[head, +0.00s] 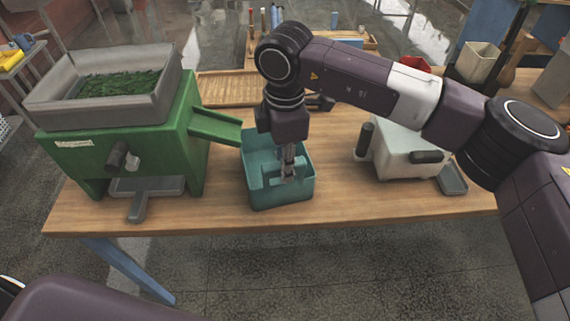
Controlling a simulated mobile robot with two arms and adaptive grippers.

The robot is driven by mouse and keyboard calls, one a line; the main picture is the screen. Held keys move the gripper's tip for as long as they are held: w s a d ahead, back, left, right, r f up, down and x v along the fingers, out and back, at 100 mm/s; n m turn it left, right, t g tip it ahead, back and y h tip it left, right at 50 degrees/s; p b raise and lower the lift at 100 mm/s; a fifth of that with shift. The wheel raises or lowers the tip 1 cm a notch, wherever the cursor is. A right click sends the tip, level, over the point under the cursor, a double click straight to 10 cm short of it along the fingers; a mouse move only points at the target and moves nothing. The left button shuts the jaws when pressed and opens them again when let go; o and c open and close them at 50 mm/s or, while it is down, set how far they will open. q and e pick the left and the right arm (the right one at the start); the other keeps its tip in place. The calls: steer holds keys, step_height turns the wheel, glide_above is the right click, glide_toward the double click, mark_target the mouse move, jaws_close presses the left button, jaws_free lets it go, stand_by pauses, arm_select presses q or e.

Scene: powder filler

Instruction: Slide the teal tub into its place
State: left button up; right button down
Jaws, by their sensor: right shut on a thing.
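The teal tub (283,196) stands upright on the wooden table near its front edge, just right of the green machine (118,160). The machine's green chute (216,127) slopes down to the right, and its end is at the tub's back left rim. My right gripper (288,178) points down into the tub and is shut on part of it; the exact spot of contact is partly hidden by the fingers. The tub looks empty apart from the gripper. My left gripper is not in view.
A tray of green leafy matter (120,84) tops the green machine. A white device (405,152) with dark handles stands right of the tub, with bare table (340,185) between. A ribbed wooden board (225,88) lies behind. My right arm spans the back right.

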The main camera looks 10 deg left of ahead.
steer(key=c, duration=2)
jaws_free()
steer(key=shift+s+f, duration=0.1)
steer(key=shift+f, duration=0.4)
steer(key=o, duration=0.3)
steer(key=shift+w+a, duration=0.1)
steer(key=shift+w, duration=0.2)
steer(key=shift+o, duration=0.2)
steer(key=shift+s+r, duration=0.15)
steer(key=shift+r, duration=0.1)
step_height(320, 180, up, 12)
steer(key=shift+f, duration=0.2)
